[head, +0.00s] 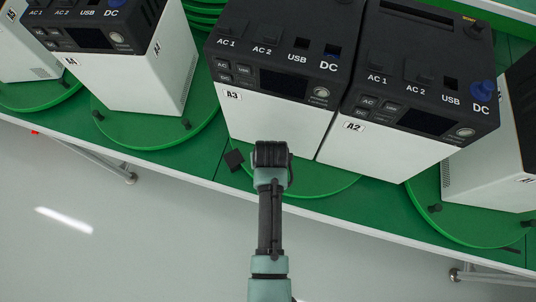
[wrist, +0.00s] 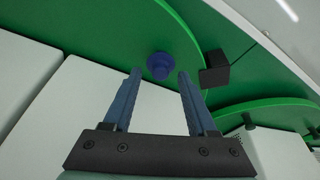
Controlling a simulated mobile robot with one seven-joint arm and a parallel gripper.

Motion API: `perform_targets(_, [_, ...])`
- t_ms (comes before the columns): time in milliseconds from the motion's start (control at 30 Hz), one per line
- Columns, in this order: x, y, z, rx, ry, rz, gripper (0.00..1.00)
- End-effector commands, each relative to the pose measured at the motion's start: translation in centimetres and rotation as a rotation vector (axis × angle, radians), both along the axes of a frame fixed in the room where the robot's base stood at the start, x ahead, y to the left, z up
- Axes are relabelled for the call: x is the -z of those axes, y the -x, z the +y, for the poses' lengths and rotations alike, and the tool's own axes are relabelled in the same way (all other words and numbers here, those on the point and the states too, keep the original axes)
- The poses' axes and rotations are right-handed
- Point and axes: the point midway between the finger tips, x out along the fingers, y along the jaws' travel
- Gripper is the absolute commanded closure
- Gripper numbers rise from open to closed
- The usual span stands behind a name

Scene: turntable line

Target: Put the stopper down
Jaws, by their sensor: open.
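A blue round stopper (wrist: 159,64) is on the green turntable (wrist: 120,45), near its rim, in the wrist view. My gripper (wrist: 159,76) is open, with the stopper showing between and just beyond its two fingertips. I cannot tell whether either finger touches it. In the head view my gripper (head: 271,152) is in front of the white lower face of unit A3 (head: 275,117), above the green turntable. The stopper is hidden there behind my gripper and arm.
A small black block (head: 234,160) stands left of my gripper; it also shows in the wrist view (wrist: 214,72) close to the right finger. Unit A2 (head: 375,150) stands to the right, with a blue piece (head: 484,90) at its DC port. Open floor (head: 130,240) lies in front.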

Motion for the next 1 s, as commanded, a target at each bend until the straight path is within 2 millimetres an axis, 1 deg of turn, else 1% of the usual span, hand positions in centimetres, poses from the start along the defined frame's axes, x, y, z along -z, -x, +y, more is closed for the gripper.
perform_targets(167, [-2.7,0.8,-0.1,-0.001,0.000,-0.002,0.42])
perform_targets(400, [-7.0,2.1,-0.2,0.001,-0.001,-0.003,0.42])
perform_targets(600, [-9.7,3.0,-0.2,0.001,0.000,-0.002,0.42])
perform_targets(800, [-10.7,3.3,-0.2,0.000,-0.001,0.001,0.42])
perform_targets(1000, [-10.8,3.4,-0.2,0.000,-0.001,0.001,0.42])
